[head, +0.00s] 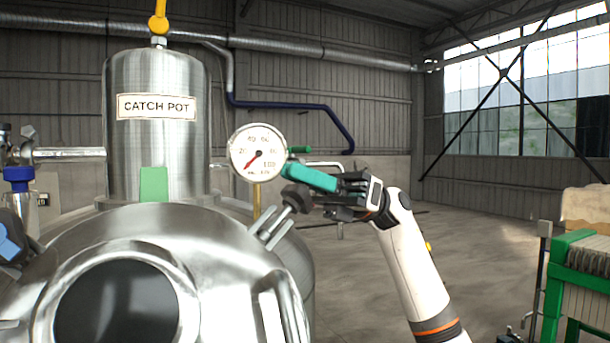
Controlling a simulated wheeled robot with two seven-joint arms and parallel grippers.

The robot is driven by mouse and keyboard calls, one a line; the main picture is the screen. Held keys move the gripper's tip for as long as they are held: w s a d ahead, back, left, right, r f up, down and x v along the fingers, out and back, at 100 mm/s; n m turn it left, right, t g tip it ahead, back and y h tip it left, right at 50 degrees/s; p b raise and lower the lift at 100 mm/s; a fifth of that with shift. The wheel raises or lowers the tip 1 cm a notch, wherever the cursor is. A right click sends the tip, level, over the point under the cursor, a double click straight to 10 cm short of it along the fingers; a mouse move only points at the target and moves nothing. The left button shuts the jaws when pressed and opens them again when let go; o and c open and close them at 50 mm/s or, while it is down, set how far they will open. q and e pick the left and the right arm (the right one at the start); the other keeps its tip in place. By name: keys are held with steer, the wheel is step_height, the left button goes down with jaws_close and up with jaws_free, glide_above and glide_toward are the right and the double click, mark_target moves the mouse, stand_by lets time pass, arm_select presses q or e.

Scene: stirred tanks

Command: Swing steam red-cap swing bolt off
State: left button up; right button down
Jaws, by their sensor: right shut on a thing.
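My right gripper (325,190) comes in from the right and is shut around a teal-green block-like cap (308,177). I see no red cap. My left gripper is out of view.
A steel catch pot (155,75) stands behind the lid. A pressure gauge (257,152) on a brass stem rises close left of my right gripper. A lid handle (285,305) sits at the front right. A green-framed rack (575,275) stands at right; floor between is mostly clear.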

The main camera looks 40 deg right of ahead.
steer(key=shift+f, duration=0.2)
steer(key=c, duration=1.5)
jaws_free()
steer(key=shift+w+a, duration=0.1)
steer(key=shift+d+f, duration=0.15)
steer(key=shift+d, duration=0.25)
steer(key=b+v, duration=0.3)
steer(key=v, duration=0.8)
steer(key=shift+d+b, duration=0.15)
steer(key=shift+b, duration=0.15)
